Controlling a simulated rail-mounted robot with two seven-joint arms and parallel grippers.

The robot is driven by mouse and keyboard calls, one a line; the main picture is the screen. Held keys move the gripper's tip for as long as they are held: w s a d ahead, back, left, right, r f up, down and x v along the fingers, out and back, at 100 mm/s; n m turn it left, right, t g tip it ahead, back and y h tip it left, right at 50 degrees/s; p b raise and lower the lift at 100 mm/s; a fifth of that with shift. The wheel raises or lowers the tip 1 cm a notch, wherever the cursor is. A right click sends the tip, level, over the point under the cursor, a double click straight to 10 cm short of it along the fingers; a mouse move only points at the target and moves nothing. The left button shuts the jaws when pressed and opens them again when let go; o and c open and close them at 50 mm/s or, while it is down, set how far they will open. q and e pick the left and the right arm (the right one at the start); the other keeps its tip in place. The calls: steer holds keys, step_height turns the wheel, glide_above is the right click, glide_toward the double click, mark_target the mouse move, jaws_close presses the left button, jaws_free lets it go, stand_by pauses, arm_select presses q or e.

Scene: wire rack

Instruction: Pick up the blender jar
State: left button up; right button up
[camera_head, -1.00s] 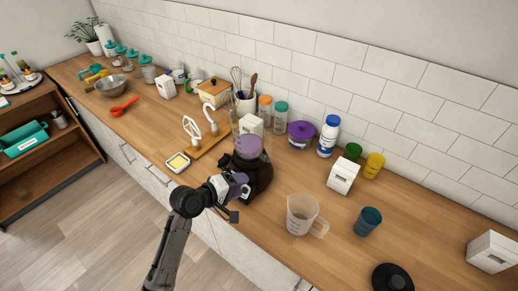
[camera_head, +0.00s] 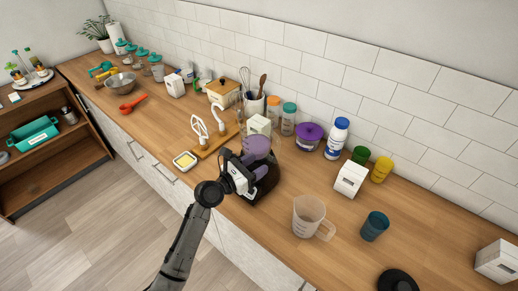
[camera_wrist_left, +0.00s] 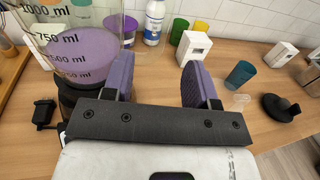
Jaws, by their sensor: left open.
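The blender jar (camera_head: 257,147) is clear, with purple contents, and stands upright on its black base (camera_head: 264,183) near the middle of the counter. In the left wrist view the jar (camera_wrist_left: 82,47) shows at the upper left with its ml marks; its top is cut off. My left gripper (camera_head: 243,164) is at the jar's near side and hides part of it and of the base. In the wrist view this gripper (camera_wrist_left: 158,68) is open, with purple pads and nothing between them. The jar lies left of the left finger there, outside the gap. My right gripper is not in view.
A clear measuring jug (camera_head: 307,217) and a teal cup (camera_head: 374,226) stand to the right. A black lid (camera_head: 396,281) lies at the front edge. A purple-lidded tub (camera_head: 309,137) and a utensil crock (camera_head: 254,105) stand behind. Whisk attachments lie on a board (camera_head: 216,139) at left.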

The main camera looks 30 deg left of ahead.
mark_target(275, 153)
arm_select(q)
steer(key=b+x, duration=0.1)
steer(key=x, duration=1)
steer(key=shift+s, duration=0.1)
steer(key=shift+c, duration=0.5)
jaws_close()
stand_by(0.7)
steer(key=shift+r, duration=0.15)
